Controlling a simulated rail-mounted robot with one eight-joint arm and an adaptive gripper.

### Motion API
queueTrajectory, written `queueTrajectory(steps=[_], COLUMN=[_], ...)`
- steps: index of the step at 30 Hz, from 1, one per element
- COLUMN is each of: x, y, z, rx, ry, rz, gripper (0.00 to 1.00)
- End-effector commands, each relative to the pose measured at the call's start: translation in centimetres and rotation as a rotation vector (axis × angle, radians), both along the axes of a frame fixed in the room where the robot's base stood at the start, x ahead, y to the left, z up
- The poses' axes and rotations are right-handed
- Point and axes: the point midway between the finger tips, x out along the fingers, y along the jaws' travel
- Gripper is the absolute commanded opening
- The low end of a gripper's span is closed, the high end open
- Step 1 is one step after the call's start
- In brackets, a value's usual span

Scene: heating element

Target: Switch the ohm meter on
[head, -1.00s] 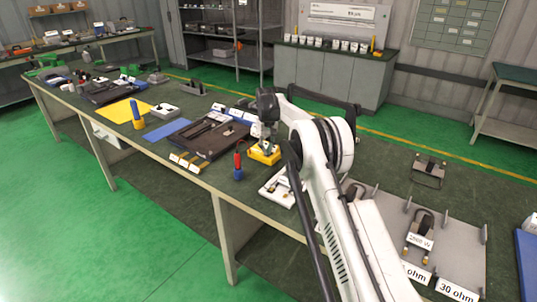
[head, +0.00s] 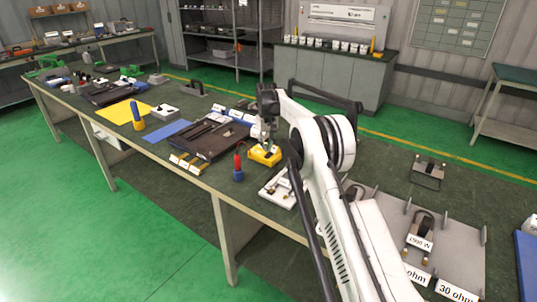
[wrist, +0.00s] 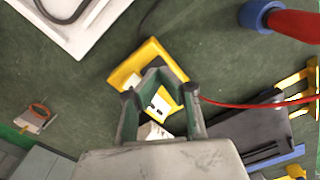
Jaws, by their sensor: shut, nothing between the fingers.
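The ohm meter is a small yellow box (head: 257,158) on the workbench, left of my white arm in the head view. In the wrist view its yellow case (wrist: 148,49) lies tilted behind my fingers, which hide part of its face. My gripper (head: 266,146) points down just over the meter. In the wrist view my gripper (wrist: 158,74) has its fingertips together, with nothing held. I cannot tell whether the tips touch the meter. Its switch and display are not clearly readable here.
A red-and-blue screwdriver (head: 238,168) stands left of the meter, near a black tool tray (head: 207,142). A white tray (head: 279,191) lies in front of it. A red wire (wrist: 240,104) crosses beside my fingers. A grey plate with heating elements (head: 455,240) is at the right.

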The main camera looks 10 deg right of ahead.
Motion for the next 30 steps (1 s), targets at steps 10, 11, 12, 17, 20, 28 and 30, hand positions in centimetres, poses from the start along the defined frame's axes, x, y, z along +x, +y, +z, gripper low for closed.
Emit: queueTrajectory(steps=[10, 11, 12, 17, 20, 28, 30], x=[0.0, 0.0, 0.0, 0.0, 0.0, 0.0, -0.2], y=[0.0, 0.0, 0.0, 0.0, 0.0, 0.0, 0.0], z=[2.5, 2.7, 3.0, 4.0, 4.3, 4.4, 4.9], rx=[0.0, 0.0, 0.0, 0.0, 0.0, 0.0, 0.0], ry=[0.0, 0.0, 0.0, 0.0, 0.0, -0.001, -0.005], rz=[0.0, 0.0, 0.0, 0.0, 0.0, 0.0, -0.002], gripper=[0.0, 0.0, 0.0, 0.0, 0.0, 0.0, 0.0])
